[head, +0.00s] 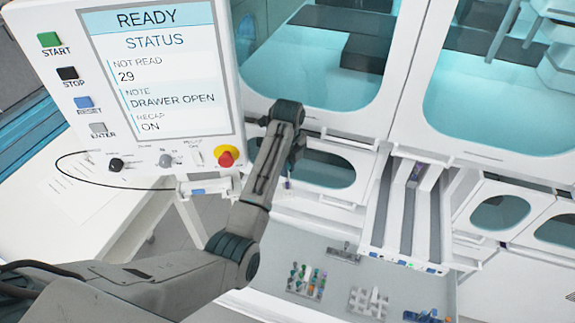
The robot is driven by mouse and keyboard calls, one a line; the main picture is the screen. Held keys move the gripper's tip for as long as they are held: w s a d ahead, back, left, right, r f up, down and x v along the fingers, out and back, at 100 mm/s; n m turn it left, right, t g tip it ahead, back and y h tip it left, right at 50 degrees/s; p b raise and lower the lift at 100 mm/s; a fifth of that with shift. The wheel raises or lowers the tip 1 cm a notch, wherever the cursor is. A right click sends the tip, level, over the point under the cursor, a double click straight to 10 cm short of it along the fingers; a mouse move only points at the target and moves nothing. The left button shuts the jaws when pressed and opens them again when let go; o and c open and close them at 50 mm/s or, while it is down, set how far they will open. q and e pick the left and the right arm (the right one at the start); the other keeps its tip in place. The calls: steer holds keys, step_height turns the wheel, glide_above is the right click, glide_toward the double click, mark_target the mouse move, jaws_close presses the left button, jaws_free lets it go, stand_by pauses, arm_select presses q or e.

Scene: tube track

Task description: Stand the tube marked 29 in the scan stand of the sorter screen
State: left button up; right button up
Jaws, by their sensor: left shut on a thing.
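The sorter screen (160,65) stands at the upper left and reads READY, NOT READ 29, DRAWER OPEN, RECAP ON. A small white ledge with a blue mark (205,188) sits under its lower right corner; it may be the scan stand, but its details are too small to tell. My left gripper (288,175) points down, right of the screen and ledge, partly hidden by my arm. It is shut on a thin tube (287,186), of which only a little shows, hanging roughly upright. Its number cannot be read. My right gripper is out of view.
An open drawer with lanes (405,215) juts out at the right. On the grey worktop (260,285) are a rack of several coloured-cap tubes (306,281), a pale rack (368,302) and a small holder (344,253). A red knob (227,156) and a cable are near the screen's bottom.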

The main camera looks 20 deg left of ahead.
arm_select(q)
steer(key=shift+f, duration=0.3)
steer(key=o, duration=0.8)
steer(key=shift+r, duration=0.1)
